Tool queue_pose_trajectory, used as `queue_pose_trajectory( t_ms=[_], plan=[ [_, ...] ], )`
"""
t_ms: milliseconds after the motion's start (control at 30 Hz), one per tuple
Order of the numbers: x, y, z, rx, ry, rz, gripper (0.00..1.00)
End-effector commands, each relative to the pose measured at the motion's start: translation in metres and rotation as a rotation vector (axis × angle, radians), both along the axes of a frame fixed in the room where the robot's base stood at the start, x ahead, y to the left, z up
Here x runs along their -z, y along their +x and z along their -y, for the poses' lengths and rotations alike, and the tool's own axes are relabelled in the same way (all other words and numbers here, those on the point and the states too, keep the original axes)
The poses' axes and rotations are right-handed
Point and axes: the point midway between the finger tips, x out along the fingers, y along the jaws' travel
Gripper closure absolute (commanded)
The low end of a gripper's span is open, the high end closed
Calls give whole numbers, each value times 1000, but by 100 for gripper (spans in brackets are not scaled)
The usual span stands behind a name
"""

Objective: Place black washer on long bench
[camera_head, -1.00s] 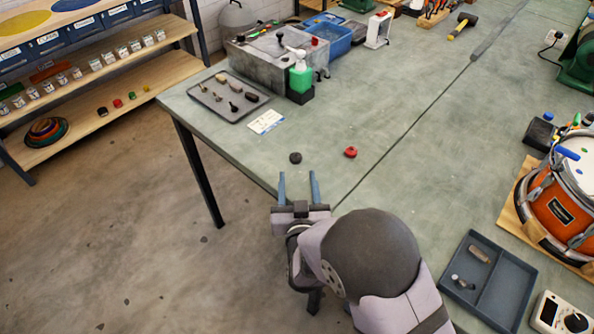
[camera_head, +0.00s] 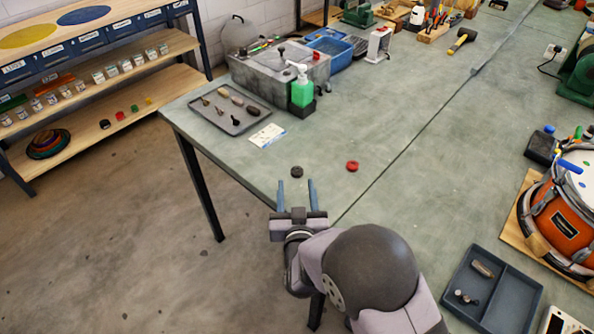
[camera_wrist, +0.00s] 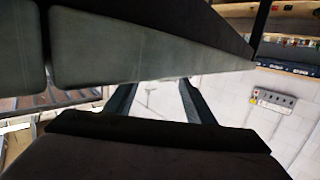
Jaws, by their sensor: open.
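A small round black washer (camera_head: 297,171) lies flat on the green-grey long bench (camera_head: 400,110), close to its near left edge. A similar red washer (camera_head: 352,166) lies a little to its right. My gripper (camera_head: 296,181) is open and empty at the bench's near edge. Its two blue-grey fingers point at the black washer, which appears just beyond the fingertips and apart from them. In the wrist view the open fingers (camera_wrist: 160,88) show with nothing between them, and I cannot make out the black washer there.
A grey tray of small tools (camera_head: 230,107), a white card (camera_head: 268,136) and a green bottle (camera_head: 302,88) stand behind. A drum (camera_head: 563,205) and a divided tray (camera_head: 513,299) are at right. A shelf (camera_head: 90,143) at left holds small coloured pieces. The bench's middle is clear.

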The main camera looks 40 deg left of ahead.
Motion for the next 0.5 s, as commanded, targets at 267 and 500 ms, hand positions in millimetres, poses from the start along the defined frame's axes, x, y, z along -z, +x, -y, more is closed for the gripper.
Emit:
queue_pose_trajectory(
  t_ms=[267,500],
  plan=[
    [3,22,-14,2,0,0,51],
    [7,37,-29,1,0,0,51]
  ],
)
